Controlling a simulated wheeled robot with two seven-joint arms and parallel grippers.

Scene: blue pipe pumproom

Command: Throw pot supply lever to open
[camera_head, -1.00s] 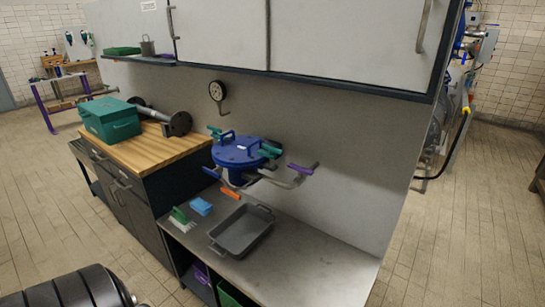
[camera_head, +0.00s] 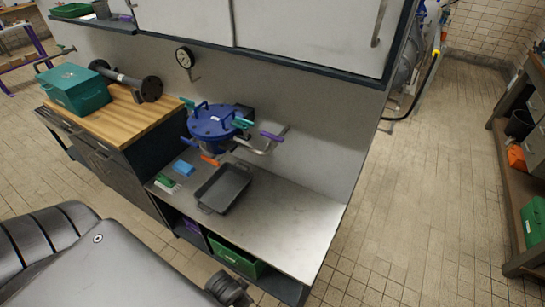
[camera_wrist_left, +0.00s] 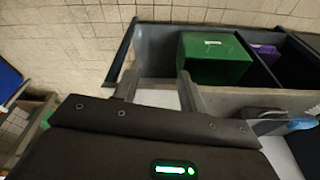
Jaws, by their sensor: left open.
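A blue lidded pot (camera_head: 218,123) with teal clamp handles is fixed at the wall above the metal bench. A bent metal pipe beside it ends in a purple-handled lever (camera_head: 271,136) on the right. An orange-handled lever (camera_head: 209,161) points down below the pot. I cannot tell which handle is the supply lever. My left gripper (camera_wrist_left: 155,82) is open and empty in the left wrist view, in front of the bench's lower shelf. Its fingers are outside the head view, apart from the pot and levers. My right gripper is not in view.
A grey tray (camera_head: 223,189), a blue sponge (camera_head: 184,168) and a green brush (camera_head: 166,181) lie on the metal bench (camera_head: 290,220). A green bin (camera_wrist_left: 213,58) sits on the shelf underneath. White cabinets overhang the bench. The tiled floor on the right is open.

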